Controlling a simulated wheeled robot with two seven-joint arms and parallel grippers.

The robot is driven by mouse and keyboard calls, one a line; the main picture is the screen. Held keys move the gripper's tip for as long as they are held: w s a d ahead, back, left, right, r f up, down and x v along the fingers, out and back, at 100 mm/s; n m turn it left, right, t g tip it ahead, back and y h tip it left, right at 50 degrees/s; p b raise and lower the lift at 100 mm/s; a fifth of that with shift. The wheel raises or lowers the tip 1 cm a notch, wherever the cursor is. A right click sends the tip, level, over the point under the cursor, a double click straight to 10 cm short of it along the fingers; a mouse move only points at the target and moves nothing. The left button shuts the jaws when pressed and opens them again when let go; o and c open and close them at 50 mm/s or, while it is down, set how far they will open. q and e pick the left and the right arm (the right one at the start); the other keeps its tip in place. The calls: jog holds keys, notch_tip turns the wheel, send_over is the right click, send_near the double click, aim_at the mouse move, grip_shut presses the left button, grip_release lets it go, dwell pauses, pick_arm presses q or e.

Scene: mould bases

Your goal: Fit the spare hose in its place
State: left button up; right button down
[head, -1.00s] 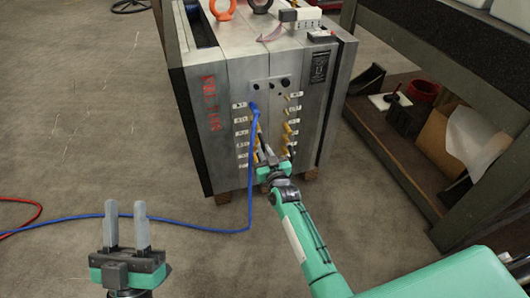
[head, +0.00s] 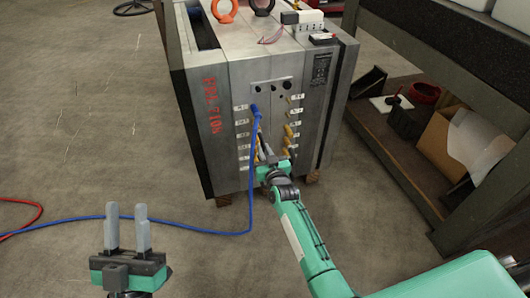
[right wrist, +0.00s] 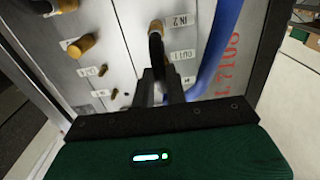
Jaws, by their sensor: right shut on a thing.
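The grey steel mould base (head: 225,150) has two columns of labelled ports with brass fittings (head: 288,133) on its front. My right gripper (head: 267,160) is at the lower left column, close to the face. In the right wrist view its fingers (right wrist: 164,88) are shut on a black hose (right wrist: 157,48). The hose's upper end meets a brass fitting (right wrist: 155,25) beside the "IN 2" label; how far it is seated is unclear. A blue hose (head: 251,180) hangs from the upper left port and passes beside my right gripper. My left gripper (head: 128,232) is open and empty above the floor.
The blue hose runs left across the floor near my left gripper, by a red hose (head: 32,212). A dark shelf unit (head: 400,170) with boxes stands to the right. Lifting rings (head: 224,10) and a white block (head: 302,17) are on top of the mould.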

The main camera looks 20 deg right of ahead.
jog(key=shift+w, duration=0.35)
jog(key=shift+w+r, duration=0.1)
jog(key=shift+w, duration=0.4)
dwell(0.3)
jog(key=c, duration=0.9)
grip_release()
jog(key=shift+c, duration=0.2)
